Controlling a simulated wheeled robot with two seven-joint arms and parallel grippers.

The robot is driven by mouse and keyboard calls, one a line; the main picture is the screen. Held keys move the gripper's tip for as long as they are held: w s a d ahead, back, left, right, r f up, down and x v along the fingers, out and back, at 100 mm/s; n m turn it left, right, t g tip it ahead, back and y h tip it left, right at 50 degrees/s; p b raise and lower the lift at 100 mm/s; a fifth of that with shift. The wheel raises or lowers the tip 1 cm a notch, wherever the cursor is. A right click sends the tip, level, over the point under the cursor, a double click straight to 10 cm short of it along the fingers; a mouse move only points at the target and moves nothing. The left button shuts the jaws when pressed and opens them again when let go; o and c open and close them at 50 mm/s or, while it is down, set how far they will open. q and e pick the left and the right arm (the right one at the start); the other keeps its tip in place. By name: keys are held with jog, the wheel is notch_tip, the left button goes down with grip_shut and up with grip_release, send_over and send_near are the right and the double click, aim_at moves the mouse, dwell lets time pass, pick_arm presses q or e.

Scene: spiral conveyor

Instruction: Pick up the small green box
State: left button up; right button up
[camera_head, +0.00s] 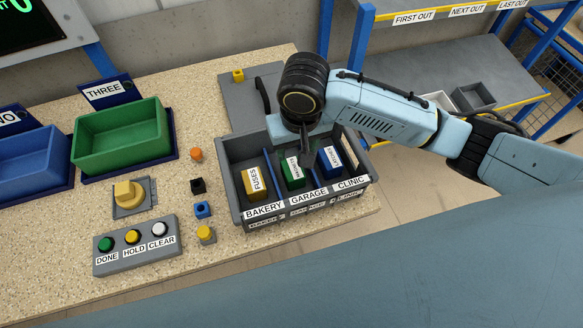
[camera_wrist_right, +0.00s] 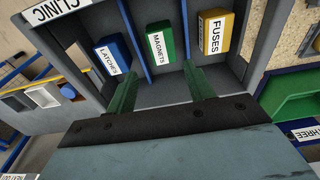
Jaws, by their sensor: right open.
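The small green box (camera_head: 291,181), with a white label reading MAGNETS in the wrist view (camera_wrist_right: 160,45), sits in the middle compartment of a grey divided tray (camera_head: 238,195), above the GARAGE label. My right gripper (camera_head: 307,150) hangs over this compartment, pointing down. In the wrist view its two fingers (camera_wrist_right: 158,72) are apart, with the green box seen ahead between them. Nothing is held. Part of the box is hidden by the gripper in the head view. My left gripper is not in view.
A yellow FUSES box (camera_head: 256,186) and a blue LATCHES box (camera_head: 328,161) fill the compartments on either side, behind thin blue dividers. Left of the tray are small coloured blocks, a button panel (camera_head: 138,246) and a large green bin (camera_head: 122,140).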

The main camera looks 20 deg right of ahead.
aim_at(293, 169)
jog(key=f, duration=0.7)
jog(key=w+f, duration=0.1)
jog(key=f, duration=0.3)
jog(key=shift+w+a+b, duration=0.1)
jog(key=shift+a+b, duration=0.1)
jog(key=shift+b, duration=0.2)
jog(key=shift+c, duration=0.2)
jog(key=c, duration=0.7)
